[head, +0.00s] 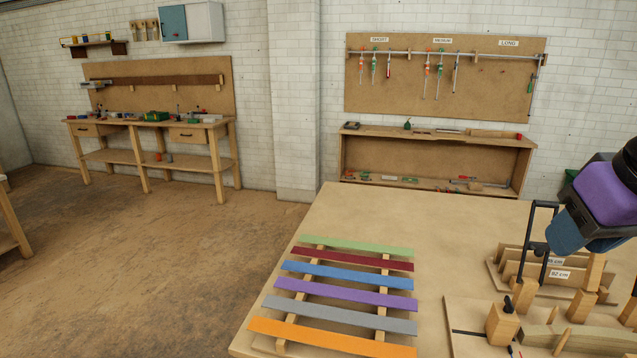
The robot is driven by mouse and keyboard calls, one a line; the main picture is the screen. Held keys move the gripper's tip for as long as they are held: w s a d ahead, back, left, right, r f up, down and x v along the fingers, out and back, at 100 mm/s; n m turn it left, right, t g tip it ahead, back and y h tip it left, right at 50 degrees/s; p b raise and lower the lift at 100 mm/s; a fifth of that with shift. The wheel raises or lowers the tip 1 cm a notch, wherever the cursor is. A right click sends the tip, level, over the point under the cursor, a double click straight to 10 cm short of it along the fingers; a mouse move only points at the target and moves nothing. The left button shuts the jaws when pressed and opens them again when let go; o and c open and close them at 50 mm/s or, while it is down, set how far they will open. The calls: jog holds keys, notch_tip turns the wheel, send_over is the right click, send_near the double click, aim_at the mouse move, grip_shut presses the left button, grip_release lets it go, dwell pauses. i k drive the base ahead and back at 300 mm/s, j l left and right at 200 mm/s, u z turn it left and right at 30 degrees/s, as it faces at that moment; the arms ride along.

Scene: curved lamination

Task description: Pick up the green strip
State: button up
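The green strip (356,245) is pale green and lies flat at the far end of a row of coloured strips on the table. It rests across two wooden rails (383,322). My arm comes in from the right edge with purple and blue links. A dark frame-like part at its end, apparently my gripper (534,262), is over the wooden fixtures at the right, well away from the green strip. Its fingers are thin and unclear, so I cannot tell whether they are open or shut. I see nothing clearly held.
Nearer than the green strip lie the dark red (352,259), blue (347,276), purple (345,294), grey (340,315) and orange (330,338) strips. Wooden fixtures with labelled curved forms (545,268) crowd the table's right side. The tabletop (440,225) behind and right of the strips is clear.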

aim_at(348, 244)
jog(key=u, duration=0.3)
jog(key=j+u, duration=0.3)
jog(key=i+j+u, duration=0.1)
jog(key=j+u, duration=0.2)
jog(key=j, duration=0.15)
jog(key=i+j+u, duration=0.1)
jog(key=j+u, duration=0.2)
jog(key=i+j+u, duration=0.95)
jog(key=i, duration=0.4)
jog(key=i+z, duration=0.3)
jog(key=i, duration=0.15)
jog(key=i+j+z, duration=0.15)
jog(key=i+z, duration=0.15)
jog(key=i+l+z, duration=0.2)
jog(key=i+z, duration=1.6)
jog(key=i, duration=0.4)
jog(key=i+j+z, duration=0.2)
jog(key=i+z, duration=0.15)
jog(key=i, duration=0.35)
jog(key=i+z, duration=0.2)
jog(key=z, duration=0.2)
jog(key=i+z, duration=0.15)
jog(key=z, duration=0.25)
jog(key=i+z, duration=0.2)
jog(key=z, duration=0.2)
jog(key=i+j+z, duration=0.15)
jog(key=z, duration=0.25)
